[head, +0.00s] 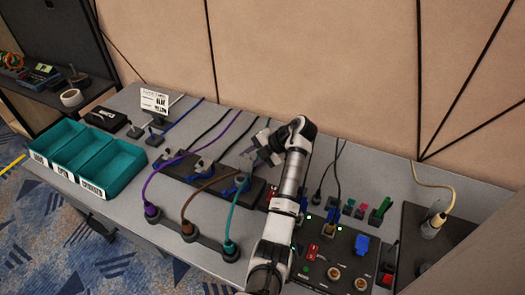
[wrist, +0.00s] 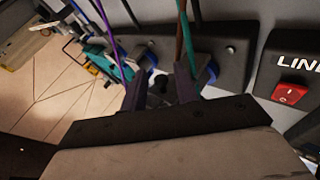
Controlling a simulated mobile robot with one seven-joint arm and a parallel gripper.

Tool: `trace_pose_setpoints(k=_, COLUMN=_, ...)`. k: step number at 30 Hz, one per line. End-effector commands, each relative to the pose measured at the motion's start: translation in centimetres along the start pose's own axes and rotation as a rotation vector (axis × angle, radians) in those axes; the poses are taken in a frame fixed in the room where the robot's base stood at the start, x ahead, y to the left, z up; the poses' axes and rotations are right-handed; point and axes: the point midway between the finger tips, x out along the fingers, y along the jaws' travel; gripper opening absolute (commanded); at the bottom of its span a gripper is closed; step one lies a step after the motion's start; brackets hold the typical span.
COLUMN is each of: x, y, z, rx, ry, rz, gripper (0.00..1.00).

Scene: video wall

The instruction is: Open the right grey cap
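My gripper (head: 262,152) is over the right part of a black socket strip (head: 215,184) on the grey table. In the wrist view my gripper's two dark fingers (wrist: 160,88) stand apart with a gap between them, and nothing is seen held. A grey cap with blue on it (wrist: 207,70) is just right of the right finger. Another grey and blue cap (wrist: 143,62) is by the left finger, partly hidden. In the head view a grey cap (head: 203,163) shows on the strip left of my gripper. Whether the right cap is open I cannot tell.
Purple (head: 152,185), brown (head: 190,205) and teal (head: 232,215) cables loop in front of the strip. A panel with a red switch (wrist: 291,94) is close on the right. Teal bins (head: 110,165) stand at the left. A yellow cable (head: 448,187) is at far right.

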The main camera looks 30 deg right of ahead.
Motion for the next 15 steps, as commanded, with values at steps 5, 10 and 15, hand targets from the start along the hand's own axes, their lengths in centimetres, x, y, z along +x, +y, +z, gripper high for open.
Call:
trace_pose_setpoints(k=5, x=-3.4, y=-0.1, z=0.1, rx=0.000, ry=-0.006, rz=0.000, gripper=0.30)
trace_pose_setpoints(k=10, x=-6.7, y=0.0, z=0.1, rx=0.000, ry=-0.006, rz=-0.001, gripper=0.30)
trace_pose_setpoints(k=15, x=-9.3, y=-0.1, z=0.1, rx=-0.001, ry=-0.005, rz=-0.002, gripper=0.30)
